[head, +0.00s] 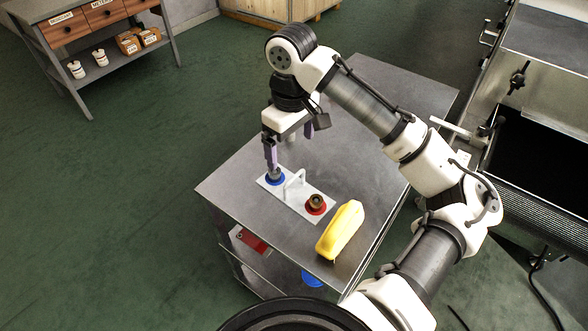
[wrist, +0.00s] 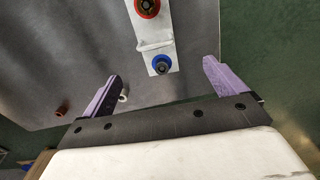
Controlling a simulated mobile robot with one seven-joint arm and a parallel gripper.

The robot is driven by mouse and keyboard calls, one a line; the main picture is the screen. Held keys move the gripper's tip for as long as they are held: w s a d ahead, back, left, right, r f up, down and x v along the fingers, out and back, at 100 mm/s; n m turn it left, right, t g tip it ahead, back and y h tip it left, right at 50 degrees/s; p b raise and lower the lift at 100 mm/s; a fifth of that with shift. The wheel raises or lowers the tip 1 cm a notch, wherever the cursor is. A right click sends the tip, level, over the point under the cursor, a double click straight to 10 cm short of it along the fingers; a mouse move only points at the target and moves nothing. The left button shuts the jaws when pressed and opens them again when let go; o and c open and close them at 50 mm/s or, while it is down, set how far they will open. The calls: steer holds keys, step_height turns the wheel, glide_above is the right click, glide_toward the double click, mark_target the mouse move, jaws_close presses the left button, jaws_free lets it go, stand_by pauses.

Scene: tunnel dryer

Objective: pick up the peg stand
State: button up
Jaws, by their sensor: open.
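The peg stand (head: 277,190) is a white plate with a raised handle (head: 294,184), lying flat on the grey metal table. A peg with a blue ring (head: 275,178) is at one end and one with a red ring (head: 316,205) at the other. My gripper (head: 290,152) is open above the blue-ring end, its purple fingers apart. In the wrist view the stand (wrist: 161,28) runs up from between the fingertips (wrist: 162,72). The blue ring (wrist: 162,64) shows between them, with the handle (wrist: 155,45) just beyond. No grip on the stand shows.
A yellow object (head: 341,230) lies on the table (head: 245,165) near the stand's red end. A machine with a dark opening (head: 545,150) is at the right.

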mark_target(294, 178)
steer(key=f, duration=0.8)
steer(key=shift+d+f, duration=0.2)
steer(key=shift+f, duration=0.05)
steer(key=shift+w+d+f+p, duration=0.1)
steer(key=shift+w+f+p, duration=0.1)
steer(key=shift+f, duration=1.15)
steer(key=shift+w+f+p, duration=0.15)
steer(key=shift+f, duration=1.15)
steer(key=shift+c, duration=0.4)
steer(key=c, duration=1.2)
steer(key=shift+c, duration=0.6)
steer(key=shift+r, duration=0.15)
